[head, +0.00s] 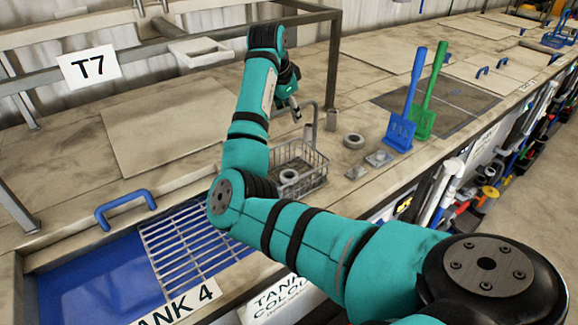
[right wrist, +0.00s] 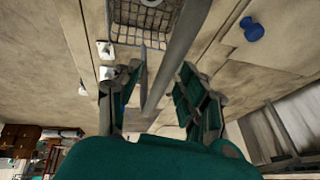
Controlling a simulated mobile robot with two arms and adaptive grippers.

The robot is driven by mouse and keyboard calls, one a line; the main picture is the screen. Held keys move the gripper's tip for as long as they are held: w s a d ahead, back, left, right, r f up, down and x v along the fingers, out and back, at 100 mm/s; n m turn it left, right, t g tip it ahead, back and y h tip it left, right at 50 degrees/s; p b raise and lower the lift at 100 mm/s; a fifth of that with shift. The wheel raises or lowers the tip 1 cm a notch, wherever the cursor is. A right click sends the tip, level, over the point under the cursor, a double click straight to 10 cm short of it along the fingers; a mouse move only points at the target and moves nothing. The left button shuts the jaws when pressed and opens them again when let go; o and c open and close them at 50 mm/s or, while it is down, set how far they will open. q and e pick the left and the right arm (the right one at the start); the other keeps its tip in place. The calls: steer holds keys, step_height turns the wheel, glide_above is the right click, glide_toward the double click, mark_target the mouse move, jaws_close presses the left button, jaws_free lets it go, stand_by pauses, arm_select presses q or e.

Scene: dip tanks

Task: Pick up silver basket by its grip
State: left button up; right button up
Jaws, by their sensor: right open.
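The silver basket (head: 318,176) is a wire-mesh box standing on the worktop beside my right forearm, which hides part of its left side. A grey ring (head: 289,176) lies in it. Its tall grip (head: 316,118) rises above the basket. My right gripper (head: 296,114) is open, close to the top of the grip. In the right wrist view, the basket (right wrist: 118,32) is at the top, and the grey grip bar (right wrist: 172,70) runs between the two spread fingers (right wrist: 160,98). Whether a finger touches the bar cannot be told. My left gripper is not in view.
Several small grey metal parts, including a ring (head: 353,141), lie right of the basket. A blue paddle (head: 401,132) and a green paddle (head: 425,120) stand behind them. A blue tank (head: 100,285) with a metal grate (head: 180,255) is at front left. A metal frame post (head: 334,70) rises behind.

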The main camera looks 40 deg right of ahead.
steer(key=shift+f, duration=0.2)
steer(key=shift+c, duration=0.5)
jaws_close()
